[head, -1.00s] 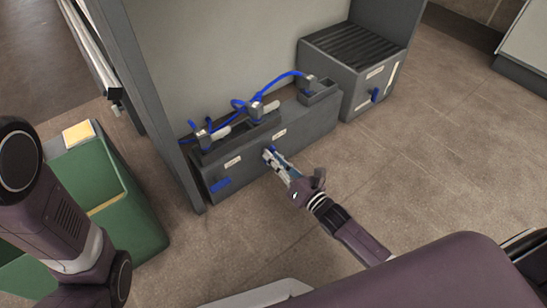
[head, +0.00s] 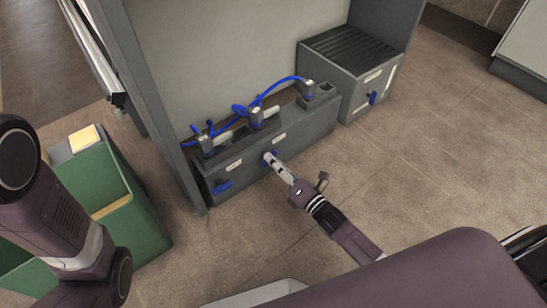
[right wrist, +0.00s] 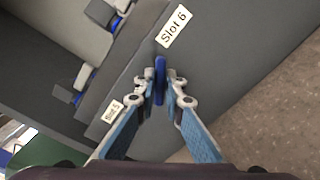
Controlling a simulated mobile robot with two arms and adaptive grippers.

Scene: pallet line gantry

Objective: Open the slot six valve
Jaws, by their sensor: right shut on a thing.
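The slot six valve is a blue handle (right wrist: 160,80) on the front of a dark grey box, just below the "Slot 6" label (right wrist: 174,27) in the right wrist view. The handle stands aslant to the label's line of text. My right gripper (right wrist: 162,92) is shut on the handle, one finger on each side. In the head view the right gripper (head: 272,160) meets the box front and hides most of the handle (head: 267,158). My left arm shows at the left, but its gripper is out of view.
Another blue handle (head: 222,187) lies along the box front to the left, near the "Slot 5" label (right wrist: 112,112). Blue hoses (head: 240,108) run along the box top. A separate grey unit (head: 358,75) with a blue handle stands right. A green bin (head: 105,195) stands left.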

